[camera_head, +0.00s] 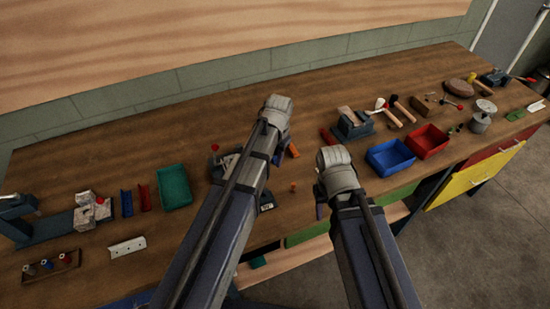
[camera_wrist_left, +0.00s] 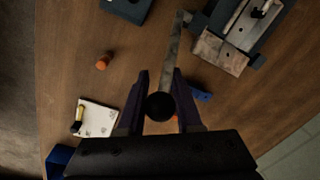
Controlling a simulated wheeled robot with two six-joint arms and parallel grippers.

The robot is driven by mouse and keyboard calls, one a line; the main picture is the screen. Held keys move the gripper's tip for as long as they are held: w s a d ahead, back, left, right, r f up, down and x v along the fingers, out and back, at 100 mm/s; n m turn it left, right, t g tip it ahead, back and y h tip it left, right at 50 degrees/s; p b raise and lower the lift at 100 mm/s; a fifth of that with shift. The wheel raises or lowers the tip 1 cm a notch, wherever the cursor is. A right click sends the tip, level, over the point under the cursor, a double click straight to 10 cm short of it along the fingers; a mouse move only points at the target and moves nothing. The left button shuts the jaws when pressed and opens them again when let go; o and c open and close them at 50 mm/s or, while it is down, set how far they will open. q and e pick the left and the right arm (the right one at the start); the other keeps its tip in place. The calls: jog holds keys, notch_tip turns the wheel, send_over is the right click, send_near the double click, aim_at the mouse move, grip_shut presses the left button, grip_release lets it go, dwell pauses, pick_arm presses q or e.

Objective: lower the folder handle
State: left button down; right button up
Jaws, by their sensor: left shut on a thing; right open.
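The folder (camera_wrist_left: 233,45) is a blue-based machine with grey metal plates at the upper right of the left wrist view. In the head view the folder (camera_head: 226,166) is partly hidden behind my left arm. Its handle (camera_wrist_left: 171,55) is a flat grey bar ending in a black ball knob (camera_wrist_left: 160,106). My left gripper (camera_wrist_left: 160,98) has its fingers on both sides of the knob and is shut on it. In the head view my left gripper (camera_head: 276,159) is mostly hidden by its own arm. My right gripper (camera_head: 320,210) is open, near the table's front edge, its fingers barely visible.
An orange cylinder (camera_wrist_left: 103,62), a white plate (camera_wrist_left: 97,118) and a small blue piece (camera_wrist_left: 200,93) lie near the handle. A green tray (camera_head: 174,187) stands left of the folder. Blue (camera_head: 390,157) and red (camera_head: 428,141) bins stand to the right.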

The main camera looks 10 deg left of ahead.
pick_arm(q)
jog(key=shift+s+a, duration=0.15)
jog(key=shift+a, duration=0.05)
jog(key=c, duration=0.6)
grip_release()
jog(key=shift+r, duration=0.1)
jog(key=shift+d+r+p, duration=0.1)
jog(key=shift+r+p, duration=0.45)
jog(key=shift+p, duration=0.15)
jog(key=r+p, duration=0.6)
jog(key=shift+d+r, duration=0.2)
jog(key=shift+r, duration=0.05)
jog(key=shift+c, duration=0.2)
